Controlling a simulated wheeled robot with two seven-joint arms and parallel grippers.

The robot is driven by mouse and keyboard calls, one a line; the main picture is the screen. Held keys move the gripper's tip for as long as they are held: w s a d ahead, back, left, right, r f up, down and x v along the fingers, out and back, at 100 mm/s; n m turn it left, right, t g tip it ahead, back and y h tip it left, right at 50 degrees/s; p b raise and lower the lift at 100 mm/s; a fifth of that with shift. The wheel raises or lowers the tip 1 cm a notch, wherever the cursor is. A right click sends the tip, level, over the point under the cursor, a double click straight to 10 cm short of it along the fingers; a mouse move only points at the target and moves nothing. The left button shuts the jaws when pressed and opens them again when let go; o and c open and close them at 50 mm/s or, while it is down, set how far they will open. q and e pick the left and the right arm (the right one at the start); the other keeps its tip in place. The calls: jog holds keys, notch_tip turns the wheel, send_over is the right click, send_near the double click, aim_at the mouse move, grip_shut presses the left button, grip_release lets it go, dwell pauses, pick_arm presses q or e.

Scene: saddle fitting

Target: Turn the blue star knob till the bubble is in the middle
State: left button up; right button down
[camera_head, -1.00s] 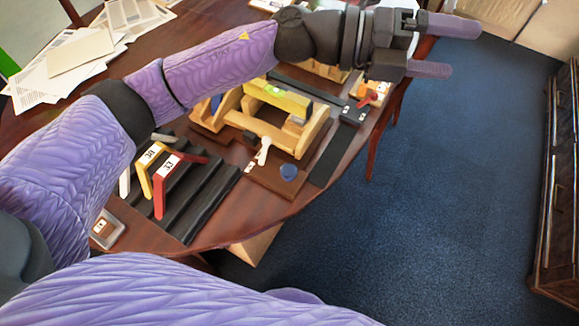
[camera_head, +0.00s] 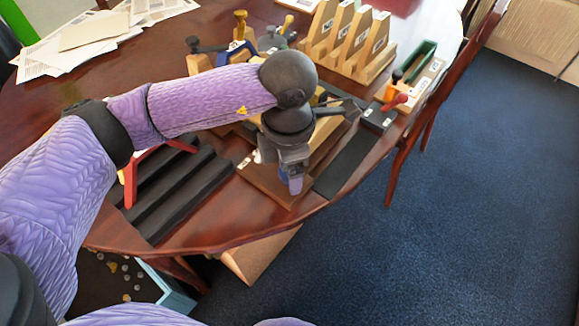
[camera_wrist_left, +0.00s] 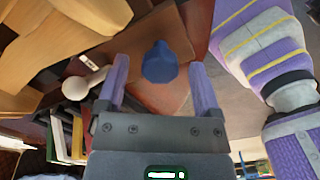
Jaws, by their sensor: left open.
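The blue star knob (camera_wrist_left: 160,62) shows in the left wrist view, on a brown wooden board. My left gripper (camera_wrist_left: 158,78) is open, with one finger on each side of the knob in that view; I cannot tell whether they touch it. In the head view my left gripper (camera_head: 292,178) points down over the front end of the board (camera_head: 262,180) and largely hides the knob. The bubble is hidden behind my left arm and wrist, so its position cannot be told. My right gripper is not in view.
A white ball-ended lever (camera_wrist_left: 76,88) stands beside the knob. A black stepped rack (camera_head: 180,195) with a red bracket is on the left. A dark strip (camera_head: 345,165) lies right of the board. Wooden racks (camera_head: 350,45) stand behind. The table edge is close in front.

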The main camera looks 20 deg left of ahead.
pick_arm(q)
grip_shut()
jog(key=shift+f+m, duration=0.1)
jog(key=shift+m, duration=0.6)
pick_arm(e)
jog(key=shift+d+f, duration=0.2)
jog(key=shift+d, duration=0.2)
